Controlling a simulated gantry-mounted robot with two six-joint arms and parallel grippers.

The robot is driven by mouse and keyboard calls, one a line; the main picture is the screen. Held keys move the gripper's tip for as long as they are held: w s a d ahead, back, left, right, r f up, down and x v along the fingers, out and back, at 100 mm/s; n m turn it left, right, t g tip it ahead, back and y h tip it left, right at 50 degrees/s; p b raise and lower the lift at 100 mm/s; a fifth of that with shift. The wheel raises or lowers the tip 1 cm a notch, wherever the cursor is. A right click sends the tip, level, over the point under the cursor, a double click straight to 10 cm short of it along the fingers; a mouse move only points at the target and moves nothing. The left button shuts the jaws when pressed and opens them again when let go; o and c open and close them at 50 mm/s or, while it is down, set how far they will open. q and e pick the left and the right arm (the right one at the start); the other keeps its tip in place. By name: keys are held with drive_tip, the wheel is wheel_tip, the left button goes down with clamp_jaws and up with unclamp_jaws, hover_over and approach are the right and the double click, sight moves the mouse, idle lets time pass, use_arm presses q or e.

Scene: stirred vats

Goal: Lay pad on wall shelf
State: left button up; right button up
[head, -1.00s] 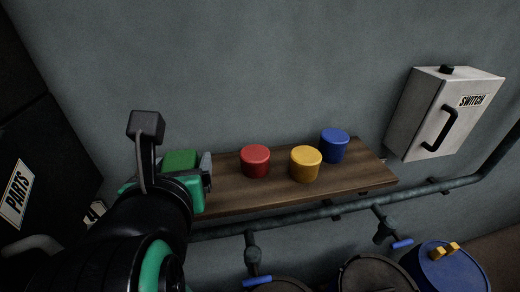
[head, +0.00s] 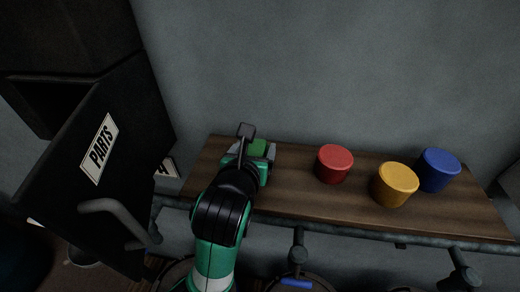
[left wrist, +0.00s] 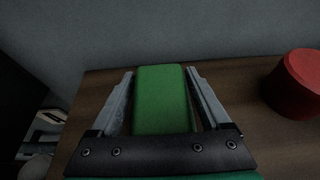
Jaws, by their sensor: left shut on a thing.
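The green pad (head: 259,146) is between the fingers of my left gripper (head: 257,152), which is shut on it. The left wrist view shows the pad (left wrist: 161,98) lengthwise between both fingers, over the left part of the wooden wall shelf (head: 310,202). I cannot tell whether the pad touches the shelf. The arm hides part of the pad in the head view. My right gripper is not in view.
A red knob-like cylinder (head: 334,164) stands on the shelf right of the pad, then a yellow one (head: 395,184) and a blue one (head: 438,169). A black PARTS cabinet door (head: 95,165) hangs open at left. Pipes run below the shelf.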

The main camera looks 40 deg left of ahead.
use_arm(q)
drive_tip(key=shift+d+f, duration=0.15)
drive_tip(key=shift+f, duration=0.55)
drive_tip(key=shift+f, duration=0.15)
drive_tip(key=o, duration=1.3)
drive_tip(key=shift+o, duration=0.2)
drive_tip(key=shift+s+d+r, duration=0.1)
drive_tip(key=shift+s+r, duration=0.1)
drive_tip(key=shift+r, duration=0.05)
drive_tip(key=v, duration=1)
drive_tip(key=shift+s+d+r, duration=0.1)
drive_tip(key=shift+d+r, duration=0.15)
drive_tip(key=shift+r, duration=0.05)
drive_tip(key=shift+s+d, duration=0.2)
drive_tip(key=shift+s, duration=0.25)
